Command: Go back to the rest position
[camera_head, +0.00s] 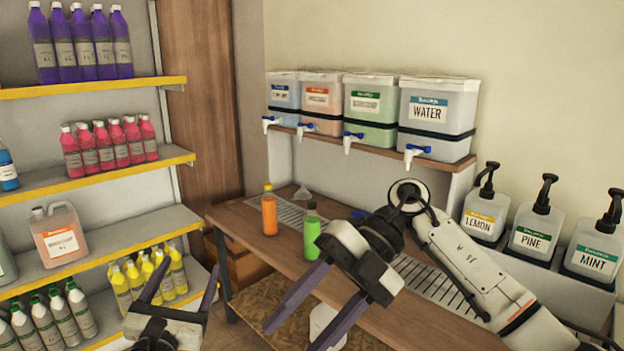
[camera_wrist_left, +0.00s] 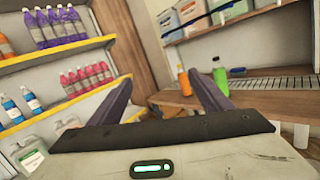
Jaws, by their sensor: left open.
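My left gripper (camera_head: 189,266) is low at the left of the head view, in front of the shelf and left of the table. Its two dark fingers point up and stand apart with nothing between them; they also show in the left wrist view (camera_wrist_left: 160,88). My right gripper (camera_head: 290,338) hangs over the front of the table, its fingers apart and pointing down to the left, with nothing seen between them. An orange bottle (camera_head: 269,212) and a green bottle (camera_head: 312,238) stand upright on the wooden table (camera_head: 236,222), apart from both grippers.
At the left, a shelf with yellow edges (camera_head: 100,178) holds purple, red and yellow bottles. Dispenser tanks with taps, one labelled WATER (camera_head: 432,118), stand on a ledge at the back. Pump bottles LEMON (camera_head: 480,216), PINE (camera_head: 535,238) and MINT (camera_head: 594,258) stand at the right.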

